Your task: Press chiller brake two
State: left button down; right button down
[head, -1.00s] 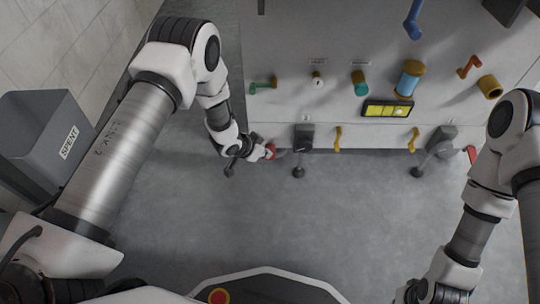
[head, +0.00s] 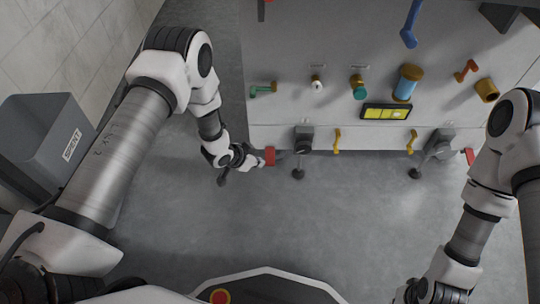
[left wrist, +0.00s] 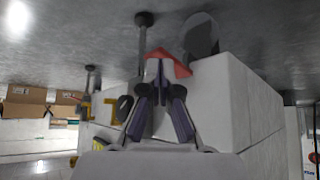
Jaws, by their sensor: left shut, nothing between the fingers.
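A red pedal (head: 270,156) sticks out at the lower left edge of the white machine (head: 290,60). My left gripper (head: 260,161) is shut and empty, just left of this pedal in the head view; whether they touch I cannot tell. In the left wrist view the shut fingers (left wrist: 161,88) point at the red pedal (left wrist: 170,61) and overlap part of it. A second red pedal (head: 469,157) sits at the machine's lower right. No readable label tells which is chiller brake two.
Two grey foot levers (head: 298,172) (head: 416,173) with dark round ends stand along the machine's lower edge. Yellow handles (head: 337,139) sit between them. A grey bin (head: 42,135) marked SPENT stands at the left. The floor before the machine is clear.

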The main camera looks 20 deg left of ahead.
pick_arm(q)
jog(key=v, duration=1.2)
jog(key=s+a+f+n+g+y+p, duration=0.15)
jog(key=s+n+g+y+p, duration=0.4)
jog(key=s, duration=2.15)
notch_tip(320, 180, up, 38)
jog(key=n+h+p, duration=0.1)
jog(key=p, duration=3.7)
jog(key=shift+w+f+n+g+p, duration=0.2)
jog(key=shift+w+n+g+p, duration=0.15)
jog(key=shift+w, duration=0.05)
